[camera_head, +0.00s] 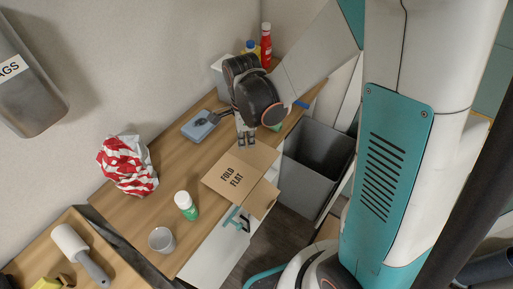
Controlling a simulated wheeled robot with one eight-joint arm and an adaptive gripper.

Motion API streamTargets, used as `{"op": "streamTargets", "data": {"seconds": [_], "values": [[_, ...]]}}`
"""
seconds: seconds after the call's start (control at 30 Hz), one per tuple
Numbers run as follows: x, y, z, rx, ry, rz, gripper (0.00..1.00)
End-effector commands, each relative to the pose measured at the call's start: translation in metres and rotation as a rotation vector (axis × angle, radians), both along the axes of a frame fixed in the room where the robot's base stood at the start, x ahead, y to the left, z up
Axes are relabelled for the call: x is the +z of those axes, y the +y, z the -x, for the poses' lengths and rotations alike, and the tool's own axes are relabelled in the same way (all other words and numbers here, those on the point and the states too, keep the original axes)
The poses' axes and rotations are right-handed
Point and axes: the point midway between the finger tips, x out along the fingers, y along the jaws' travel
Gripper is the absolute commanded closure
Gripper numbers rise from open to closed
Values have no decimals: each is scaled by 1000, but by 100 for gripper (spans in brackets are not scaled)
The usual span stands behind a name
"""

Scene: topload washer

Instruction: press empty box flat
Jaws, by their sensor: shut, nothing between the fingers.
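A cardboard box (232,180) marked "FOLD FLAT" lies on the wooden counter near its front edge. One flap (262,199) sticks out at its lower right, over the counter edge. From this angle I cannot tell how tall the box stands. My gripper (245,140) is shut and empty, pointing down at the back edge of the box. I cannot tell whether the fingertips touch the cardboard. My wrist hides part of the counter behind it.
A red-and-white bag (128,164), a green-and-white bottle (186,204) and a grey cup (162,240) stand to the left on the counter (160,200). A blue item (199,126) lies behind. A grey bin (317,165) stands right of the counter. A lint roller (80,252) lies lower left.

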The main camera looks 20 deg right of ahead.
Motion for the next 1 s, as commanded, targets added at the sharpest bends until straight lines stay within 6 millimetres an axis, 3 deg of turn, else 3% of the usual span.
{"op": "streamTargets", "data": {"seconds": [1.0], "values": [[-22,14,11,1,0,0,100]]}}
